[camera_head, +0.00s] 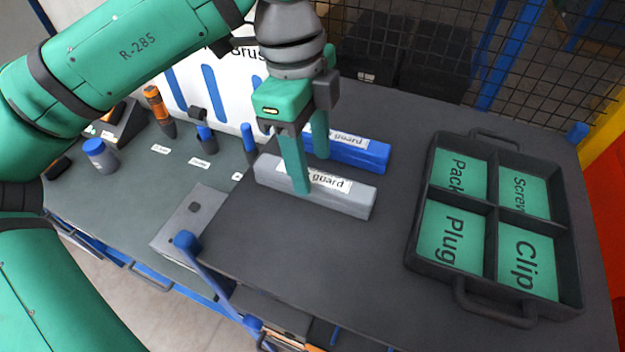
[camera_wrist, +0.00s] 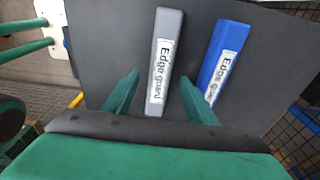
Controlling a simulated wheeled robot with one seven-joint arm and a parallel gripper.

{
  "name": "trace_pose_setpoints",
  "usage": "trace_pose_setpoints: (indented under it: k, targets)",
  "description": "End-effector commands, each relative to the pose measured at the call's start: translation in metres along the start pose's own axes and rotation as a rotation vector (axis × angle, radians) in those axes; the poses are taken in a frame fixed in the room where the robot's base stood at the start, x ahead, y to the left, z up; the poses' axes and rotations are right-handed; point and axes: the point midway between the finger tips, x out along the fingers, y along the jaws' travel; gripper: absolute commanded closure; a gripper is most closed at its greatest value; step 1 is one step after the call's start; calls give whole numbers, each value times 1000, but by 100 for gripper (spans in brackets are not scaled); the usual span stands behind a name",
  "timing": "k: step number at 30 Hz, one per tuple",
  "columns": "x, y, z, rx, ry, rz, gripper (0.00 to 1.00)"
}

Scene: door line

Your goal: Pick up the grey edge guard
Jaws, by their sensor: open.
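The grey edge guard (camera_head: 345,198) is a long bar with a white label, lying on the dark tabletop. It also shows in the wrist view (camera_wrist: 168,30), running between my two fingers. My gripper (camera_head: 305,172) is open, pointing down, with one green finger on the near side of the grey guard and the other on its far side. In the wrist view my gripper (camera_wrist: 160,95) has gaps beside the guard, and I see no clear contact. The near finger hides part of the label.
A blue edge guard (camera_head: 370,153) lies just behind the grey one, close to the far finger. A black tray (camera_head: 425,215) with several labelled compartments stands at the right. A green worktop (camera_head: 165,190) with tools is at the left. The front of the dark table is clear.

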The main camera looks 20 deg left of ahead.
Motion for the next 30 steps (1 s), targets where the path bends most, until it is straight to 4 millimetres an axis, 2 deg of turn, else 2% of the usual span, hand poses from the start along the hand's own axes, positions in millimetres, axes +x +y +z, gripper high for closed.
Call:
trace_pose_setpoints:
  k: [9,18,20,24,30]
  targets:
    - [41,3,2,-2,-2,1,48]
    - [45,2,2,-2,-1,0,48]
    - [45,2,2,-2,-1,0,60]
    - [45,2,2,-2,-1,0,94]
    - [45,2,2,-2,-1,0,94]
